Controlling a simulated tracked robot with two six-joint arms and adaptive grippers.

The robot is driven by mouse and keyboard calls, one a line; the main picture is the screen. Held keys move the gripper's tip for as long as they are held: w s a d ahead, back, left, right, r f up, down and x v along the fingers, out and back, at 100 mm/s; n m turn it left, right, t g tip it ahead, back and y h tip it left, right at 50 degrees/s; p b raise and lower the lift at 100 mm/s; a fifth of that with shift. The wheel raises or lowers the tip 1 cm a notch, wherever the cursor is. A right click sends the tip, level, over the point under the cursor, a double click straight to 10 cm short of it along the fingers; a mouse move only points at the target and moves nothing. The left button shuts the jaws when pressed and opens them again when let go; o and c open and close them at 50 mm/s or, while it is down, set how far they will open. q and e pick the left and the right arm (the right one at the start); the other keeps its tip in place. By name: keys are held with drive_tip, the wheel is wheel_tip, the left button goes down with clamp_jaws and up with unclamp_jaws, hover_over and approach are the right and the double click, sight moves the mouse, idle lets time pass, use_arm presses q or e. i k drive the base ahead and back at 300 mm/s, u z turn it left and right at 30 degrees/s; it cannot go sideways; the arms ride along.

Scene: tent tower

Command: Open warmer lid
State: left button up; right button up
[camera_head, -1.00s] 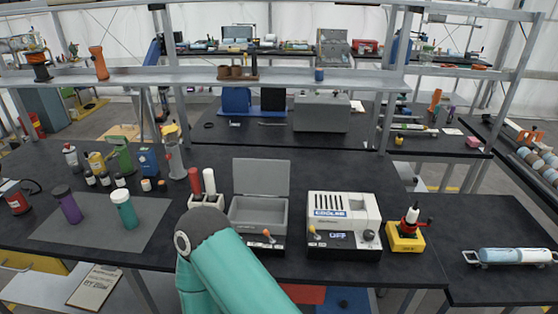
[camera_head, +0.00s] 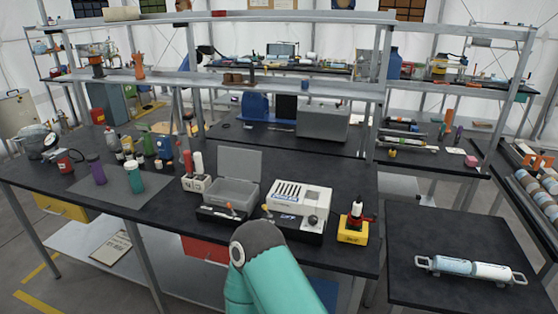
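The warmer is a grey box (camera_head: 232,193) on the black table, left of the white cooler. Its flat grey lid (camera_head: 240,163) stands upright at the back, so the box is open at the top. A small lever with an orange knob (camera_head: 230,206) is on its front base. A teal arm link of mine rises from the bottom middle in front of the table. Neither of my grippers shows.
A white rack with red and white tubes (camera_head: 196,181) stands just left of the warmer. A yellow and red device (camera_head: 354,226) is right of the cooler. Bottles (camera_head: 135,176) stand on a grey mat at left. A handled cylinder (camera_head: 470,268) lies on the right table.

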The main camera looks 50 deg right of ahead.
sight(245, 165)
drive_tip(key=k, duration=0.95)
drive_tip(key=z, duration=0.65)
drive_tip(key=i, duration=1)
drive_tip(key=u, duration=0.05)
